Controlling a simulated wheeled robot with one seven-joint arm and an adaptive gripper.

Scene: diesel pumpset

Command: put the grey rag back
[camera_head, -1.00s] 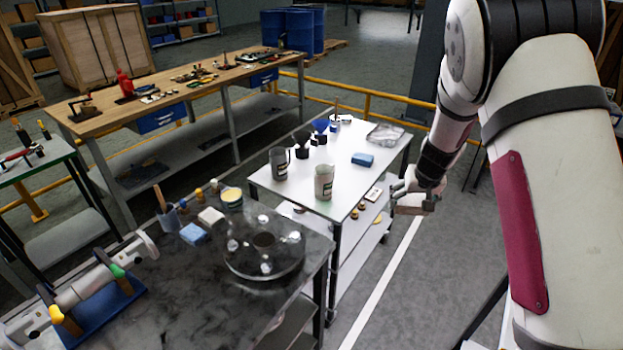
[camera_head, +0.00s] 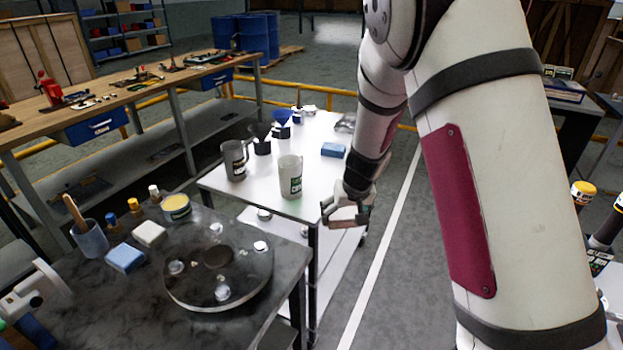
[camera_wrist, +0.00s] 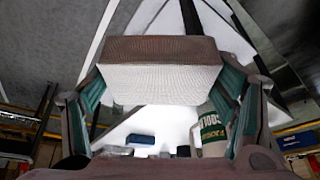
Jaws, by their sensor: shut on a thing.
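My gripper (camera_head: 346,210) is shut on a folded block of cloth, which I take for the grey rag (camera_wrist: 160,78). In the wrist view the cloth is greyish brown on one face and pale and woven on the other, held between the two fingers. In the head view my gripper is in the air by the right front edge of the white cart (camera_head: 260,184). A shiny grey tray-like thing (camera_head: 345,123) at the cart's back right is partly hidden by my arm.
On the cart stand a pale labelled jug (camera_head: 290,177), a grey jug (camera_head: 235,160), a blue block (camera_head: 334,150) and dark cups. A dark bench (camera_head: 110,290) with a round plate (camera_head: 218,268) is at front left. Open floor (camera_head: 400,240) lies right of the cart.

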